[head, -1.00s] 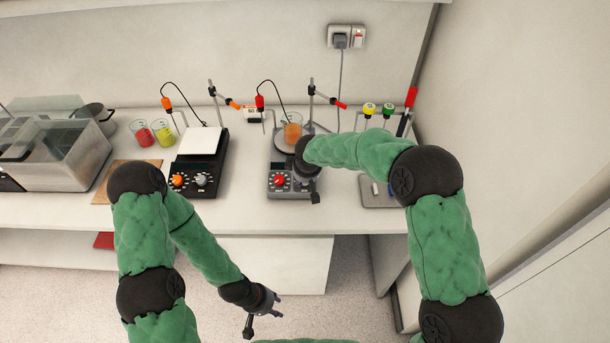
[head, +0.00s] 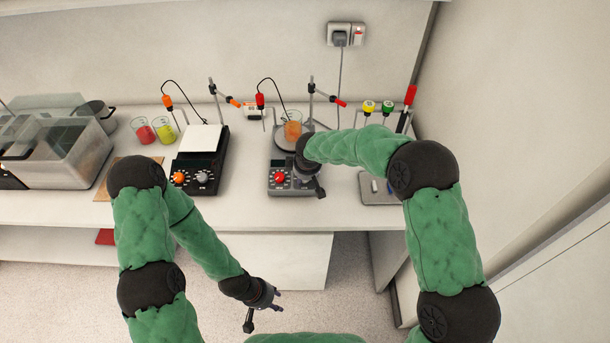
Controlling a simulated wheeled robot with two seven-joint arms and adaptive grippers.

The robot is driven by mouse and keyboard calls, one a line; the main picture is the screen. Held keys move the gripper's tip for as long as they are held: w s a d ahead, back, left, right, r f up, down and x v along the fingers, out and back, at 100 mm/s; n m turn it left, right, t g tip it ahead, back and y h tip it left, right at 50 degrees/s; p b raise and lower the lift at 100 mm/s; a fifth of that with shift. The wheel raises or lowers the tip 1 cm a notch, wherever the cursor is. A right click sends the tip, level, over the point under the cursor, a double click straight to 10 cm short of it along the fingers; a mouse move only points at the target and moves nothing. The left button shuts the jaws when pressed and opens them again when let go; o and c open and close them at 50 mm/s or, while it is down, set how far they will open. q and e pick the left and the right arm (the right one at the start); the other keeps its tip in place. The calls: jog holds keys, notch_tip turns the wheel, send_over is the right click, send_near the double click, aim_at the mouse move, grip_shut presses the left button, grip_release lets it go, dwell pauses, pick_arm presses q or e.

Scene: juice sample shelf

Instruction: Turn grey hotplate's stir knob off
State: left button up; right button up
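The grey hotplate (head: 279,190) stands on the bench in the middle of the head view, with a beaker of orange liquid (head: 292,130) on its plate. Its red knob (head: 280,177) shows on the left of the front panel. The right part of that panel is covered by my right gripper (head: 320,190), so no second knob shows there. My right gripper points down at the panel; its fingers are too small and hidden to tell open from shut, or whether they touch. My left gripper (head: 265,311) is open and empty, low in front of the bench.
A black hotplate (head: 197,175) with an orange and a grey knob stands to the left. Beakers of red (head: 144,134) and yellow (head: 165,133) liquid stand beyond it. A stand (head: 311,100) rises behind the grey hotplate. A grey tray (head: 378,196) lies at right.

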dwell(0.3)
jog(key=v, duration=1.1)
jog(key=shift+r, duration=0.45)
jog(key=shift+s, duration=0.15)
